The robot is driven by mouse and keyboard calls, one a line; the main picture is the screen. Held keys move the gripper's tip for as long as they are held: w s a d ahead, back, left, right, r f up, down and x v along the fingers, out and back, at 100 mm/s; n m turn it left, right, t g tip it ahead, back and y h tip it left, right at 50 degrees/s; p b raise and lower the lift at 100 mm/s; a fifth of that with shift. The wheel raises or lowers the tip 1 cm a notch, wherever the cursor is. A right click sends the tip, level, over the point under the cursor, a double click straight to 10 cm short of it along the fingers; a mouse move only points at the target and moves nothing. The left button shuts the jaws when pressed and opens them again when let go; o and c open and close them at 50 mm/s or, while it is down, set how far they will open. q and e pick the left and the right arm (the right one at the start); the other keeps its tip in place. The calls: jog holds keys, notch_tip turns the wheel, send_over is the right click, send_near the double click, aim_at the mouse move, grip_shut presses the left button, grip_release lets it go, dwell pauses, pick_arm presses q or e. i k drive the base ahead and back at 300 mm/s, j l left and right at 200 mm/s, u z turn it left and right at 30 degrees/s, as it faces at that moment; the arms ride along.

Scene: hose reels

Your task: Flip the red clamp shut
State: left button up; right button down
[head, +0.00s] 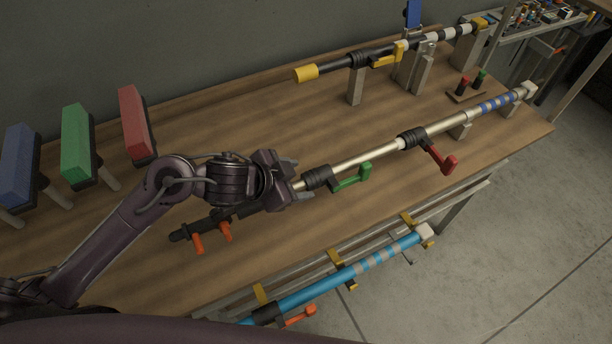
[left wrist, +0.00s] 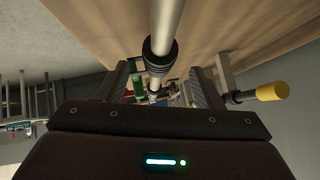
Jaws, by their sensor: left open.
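The red clamp (head: 441,160) is a red lever on a black collar (head: 411,138) around a pale metal pole (head: 368,156). Its lever sticks out from the pole toward the table's front edge, its tip bent up. My left gripper (head: 291,180) is open near the pole's left part, left of the green clamp (head: 352,179) and well short of the red one. In the left wrist view, the pole (left wrist: 166,22) and a black collar (left wrist: 158,56) show beyond the open fingers; small red and green parts behind them are unclear. My right gripper is out of view.
A second pole with a yellow clamp (head: 388,58) stands on blocks behind. A blue pole (head: 320,288) with an orange clamp lies along the front, below the table edge. Blue, green and red blocks (head: 135,120) stand at left.

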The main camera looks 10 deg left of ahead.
aim_at(446, 166)
jog(key=k, duration=1.5)
